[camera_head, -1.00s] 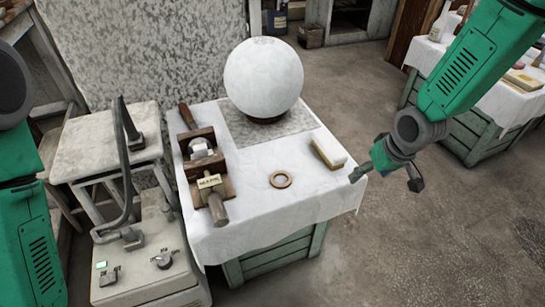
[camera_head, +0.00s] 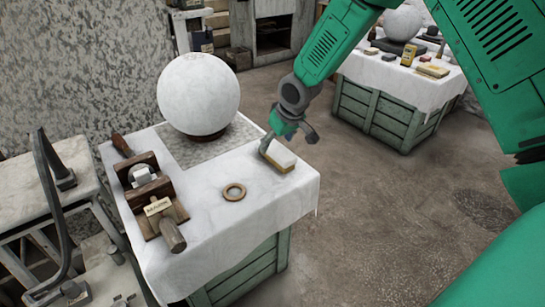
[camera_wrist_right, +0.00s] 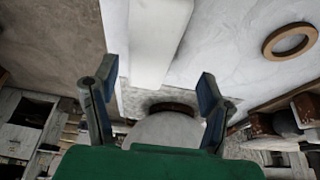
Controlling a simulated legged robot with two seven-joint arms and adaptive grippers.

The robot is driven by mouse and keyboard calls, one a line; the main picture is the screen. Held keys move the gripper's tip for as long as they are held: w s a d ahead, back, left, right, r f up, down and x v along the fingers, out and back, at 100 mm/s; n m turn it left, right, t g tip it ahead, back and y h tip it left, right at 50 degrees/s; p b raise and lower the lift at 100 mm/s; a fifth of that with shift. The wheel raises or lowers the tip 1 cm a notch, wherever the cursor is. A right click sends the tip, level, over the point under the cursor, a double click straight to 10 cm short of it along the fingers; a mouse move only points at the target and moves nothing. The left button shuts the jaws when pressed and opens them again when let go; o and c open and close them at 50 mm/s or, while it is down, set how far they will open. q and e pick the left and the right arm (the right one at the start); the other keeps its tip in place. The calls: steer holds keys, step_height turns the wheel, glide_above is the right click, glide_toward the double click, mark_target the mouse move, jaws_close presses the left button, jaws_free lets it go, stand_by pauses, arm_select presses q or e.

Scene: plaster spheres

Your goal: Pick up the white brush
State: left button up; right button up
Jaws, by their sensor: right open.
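The white brush (camera_head: 278,156), a block with a white upper part and a tan lower part, lies near the right edge of the cloth-covered table (camera_head: 270,204). In the right wrist view the brush (camera_wrist_right: 160,40) is a pale block ahead of the fingers, roughly in line with the space between them. My right gripper (camera_head: 290,137) is open and empty, just above and behind the brush in the head view. Its two spread fingers (camera_wrist_right: 157,80) show in the wrist view. I cannot tell whether they touch the brush. My left gripper is out of view.
A large white sphere (camera_head: 198,94) stands on a dark base behind the brush. A tan ring (camera_head: 234,192) lies left of the brush, and a wooden clamp-like tool (camera_head: 148,190) lies farther left. Another table (camera_head: 385,82) with several items stands at the back right.

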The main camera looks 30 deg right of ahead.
mark_target(278, 148)
steer(key=f+b, duration=0.1)
steer(key=f, duration=0.1)
steer(key=w+d+f, duration=0.1)
steer(key=d+f+b, duration=0.1)
steer(key=f, duration=0.1)
steer(key=shift+w+f+b, duration=0.3)
steer(key=shift+w, duration=0.1)
steer(key=shift+a+r, duration=0.35)
steer(key=shift+a, duration=0.1)
steer(key=shift+c, duration=0.4)
steer(key=shift+a, duration=0.3)
steer(key=c, duration=1.2)
steer(key=shift+s+d, duration=0.1)
steer(key=shift+d, duration=0.25)
steer(key=shift+c, duration=0.2)
steer(key=shift+d+r, duration=0.1)
steer(key=r+p, duration=0.1)
steer(key=r, duration=0.2)
steer(key=r+p, duration=0.1)
steer(key=r, duration=0.2)
steer(key=r+p, duration=0.2)
steer(key=r, duration=0.1)
steer(key=shift+a, duration=0.25)
steer(key=shift+r, duration=0.4)
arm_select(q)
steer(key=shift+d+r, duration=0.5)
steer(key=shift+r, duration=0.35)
arm_select(e)
steer(key=shift+d+f, duration=0.1)
steer(key=shift+d, duration=0.1)
